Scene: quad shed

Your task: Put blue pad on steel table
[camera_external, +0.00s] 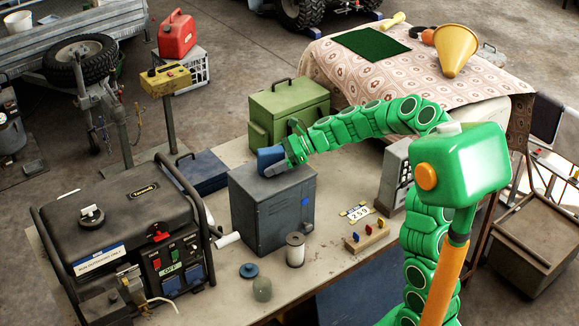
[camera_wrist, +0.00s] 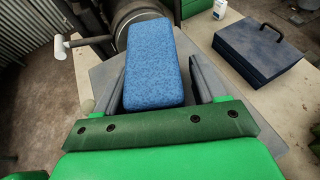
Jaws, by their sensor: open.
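The blue pad (camera_external: 268,156) is on top of the dark grey metal box (camera_external: 262,215). In the wrist view the pad (camera_wrist: 155,60) is a thick blue speckled block lying lengthwise between my two fingers. My gripper (camera_external: 277,164) is open at the top of the box, with a finger on each side of the pad. A narrow gap shows beside the right finger (camera_wrist: 205,80); contact on the left side is hard to judge. The box stands on a light-topped workbench (camera_external: 330,257). I cannot tell whether this bench is the steel table.
A black generator (camera_external: 125,205) stands left of the box, and a green toolbox (camera_external: 288,110) behind it. A flat blue case (camera_wrist: 262,50) lies nearby on the bench. A spool (camera_external: 295,250), pegged block (camera_external: 367,237) and number plate (camera_external: 357,211) lie in front and right. A cloth-covered table (camera_external: 400,85) stands behind.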

